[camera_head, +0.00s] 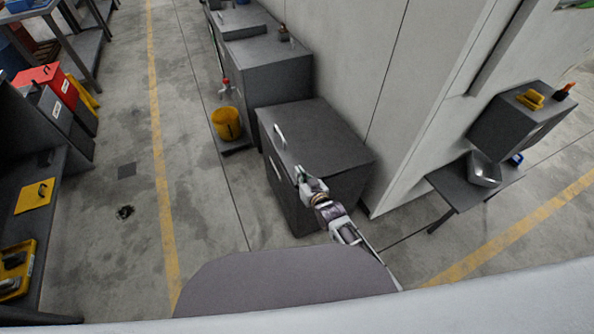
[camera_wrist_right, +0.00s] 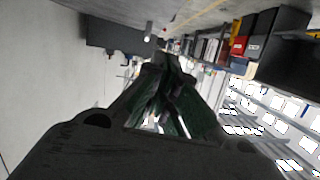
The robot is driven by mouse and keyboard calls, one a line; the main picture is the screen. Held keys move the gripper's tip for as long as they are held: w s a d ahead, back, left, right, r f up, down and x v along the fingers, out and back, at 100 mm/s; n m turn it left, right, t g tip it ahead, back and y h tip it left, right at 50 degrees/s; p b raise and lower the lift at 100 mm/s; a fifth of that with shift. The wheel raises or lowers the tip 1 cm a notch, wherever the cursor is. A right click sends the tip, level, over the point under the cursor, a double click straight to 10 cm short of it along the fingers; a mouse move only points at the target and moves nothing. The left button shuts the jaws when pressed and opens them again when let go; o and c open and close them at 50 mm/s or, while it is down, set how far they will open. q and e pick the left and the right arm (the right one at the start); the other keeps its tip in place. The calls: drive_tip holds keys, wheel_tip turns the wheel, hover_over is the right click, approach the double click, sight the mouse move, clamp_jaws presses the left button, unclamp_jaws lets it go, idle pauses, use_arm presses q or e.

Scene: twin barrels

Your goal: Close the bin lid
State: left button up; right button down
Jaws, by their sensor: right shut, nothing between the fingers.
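The bin is a dark grey box (camera_head: 325,130) in the middle of the head view, against the pale wall. Its lid lies about flat on top, with a pale handle (camera_head: 280,136) near the left edge; I cannot tell if a small gap remains under it. My right gripper (camera_head: 300,174) is at the lid's near left corner, shut and empty. It hides that corner, and I cannot tell whether it touches the lid. In the right wrist view its dark green fingers (camera_wrist_right: 166,65) are together. My left gripper is not in view.
More grey cabinets (camera_head: 265,62) stand behind the bin, with a yellow bucket (camera_head: 226,123) to its left. A side table (camera_head: 455,185) with a metal bowl (camera_head: 483,170) is at right. Red and grey bins (camera_head: 48,85) line the left.

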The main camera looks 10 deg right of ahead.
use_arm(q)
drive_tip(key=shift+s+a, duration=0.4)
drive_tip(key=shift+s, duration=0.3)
use_arm(e)
drive_tip(key=v, duration=0.4)
drive_tip(key=shift+s+d, duration=0.1)
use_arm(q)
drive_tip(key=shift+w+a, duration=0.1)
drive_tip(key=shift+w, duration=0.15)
